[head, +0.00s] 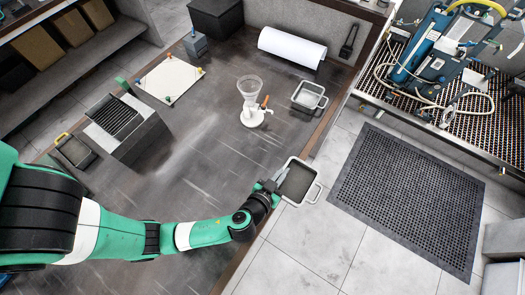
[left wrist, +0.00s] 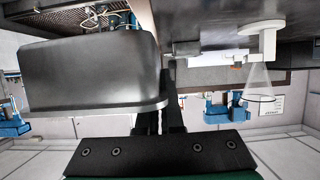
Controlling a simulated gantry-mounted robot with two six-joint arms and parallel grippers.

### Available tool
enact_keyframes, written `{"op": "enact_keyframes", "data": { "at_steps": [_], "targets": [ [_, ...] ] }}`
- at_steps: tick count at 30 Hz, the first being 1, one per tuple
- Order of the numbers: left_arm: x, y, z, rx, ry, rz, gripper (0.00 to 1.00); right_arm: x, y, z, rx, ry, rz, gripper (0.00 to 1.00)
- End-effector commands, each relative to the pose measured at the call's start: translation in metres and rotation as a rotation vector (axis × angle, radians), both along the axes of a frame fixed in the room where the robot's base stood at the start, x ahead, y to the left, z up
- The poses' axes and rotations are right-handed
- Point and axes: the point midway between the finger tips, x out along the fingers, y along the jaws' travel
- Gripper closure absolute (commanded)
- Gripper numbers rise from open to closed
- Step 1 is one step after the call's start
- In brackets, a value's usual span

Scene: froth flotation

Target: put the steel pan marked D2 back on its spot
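My left gripper (head: 277,184) is closed on the near-left rim of a grey steel pan (head: 299,181) with a loop handle on its right. The pan is at the table's right edge, partly out over the floor in the head view. In the left wrist view the pan (left wrist: 90,70) fills the upper left, its rim at the dark fingers. No D2 mark is legible. A second, similar steel pan (head: 309,95) sits farther back on the table near its right edge. My right gripper is not in view. No marked spot can be made out.
A clear funnel on a white stand (head: 251,105) is left of the second pan. Behind are a white paper roll (head: 291,47) and a white board (head: 170,80). A grey box (head: 128,125) stands left. The table's middle is clear. A black mat (head: 408,195) lies on the floor.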

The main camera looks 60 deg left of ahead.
Motion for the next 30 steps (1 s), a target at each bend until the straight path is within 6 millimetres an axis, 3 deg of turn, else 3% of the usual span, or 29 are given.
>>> {"op": "enact_keyframes", "data": {
  "at_steps": [3,11,24,30],
  "targets": [
    [0.004,-0.01,0.002,-0.002,-0.001,-0.006,1.0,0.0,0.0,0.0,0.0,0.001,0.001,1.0],
    [0.001,-0.005,-0.003,-0.003,0.0,-0.001,1.0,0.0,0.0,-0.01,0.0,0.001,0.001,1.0],
    [-0.023,0.036,-0.021,-0.002,-0.001,0.001,1.0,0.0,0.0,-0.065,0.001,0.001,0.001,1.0],
    [-0.037,0.059,-0.022,-0.002,0.002,0.001,1.0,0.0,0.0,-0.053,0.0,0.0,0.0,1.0]
  ]
}}
